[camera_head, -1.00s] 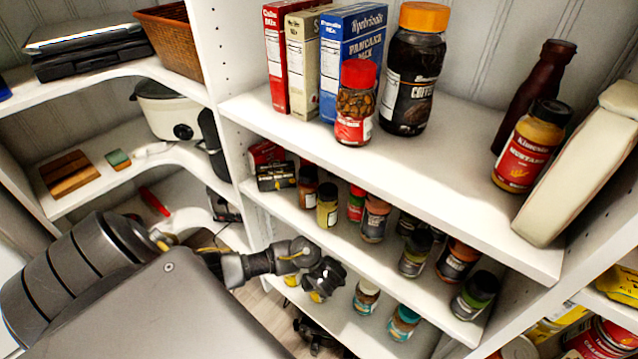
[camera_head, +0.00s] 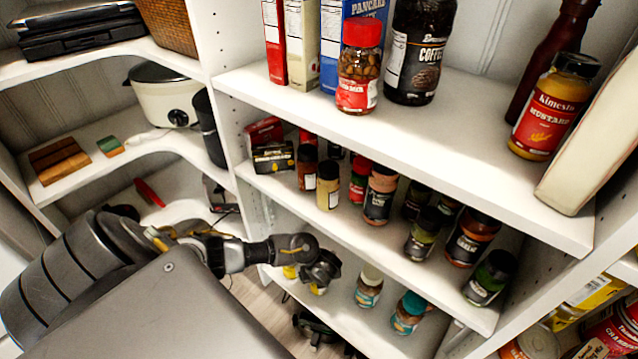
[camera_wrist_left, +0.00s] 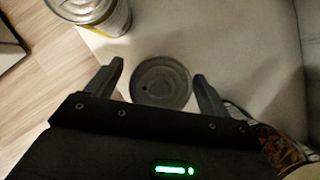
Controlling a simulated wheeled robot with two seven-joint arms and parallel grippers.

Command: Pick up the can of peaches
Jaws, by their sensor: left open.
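My left gripper (camera_wrist_left: 158,70) is open in the left wrist view. A round dark grey lid or can top (camera_wrist_left: 161,84) shows between its fingers, with a gap on either side; its label is hidden. A can-like container with a clear or metallic top and a yellowish label (camera_wrist_left: 108,18) stands at the upper left of that view. I cannot tell which of these, if either, is the can of peaches; no peach label is readable. In the head view my left arm reaches from the left down toward the lower shelves. My right gripper is not in view.
The pale shelf (camera_wrist_left: 235,35) is clear right of the grey lid. A jar of dark contents (camera_wrist_left: 282,150) is at lower right. In the head view, spice jars (camera_head: 380,193) crowd the middle shelf, under the upper shelf edge (camera_head: 420,165). Cans (camera_head: 612,335) stand at far right.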

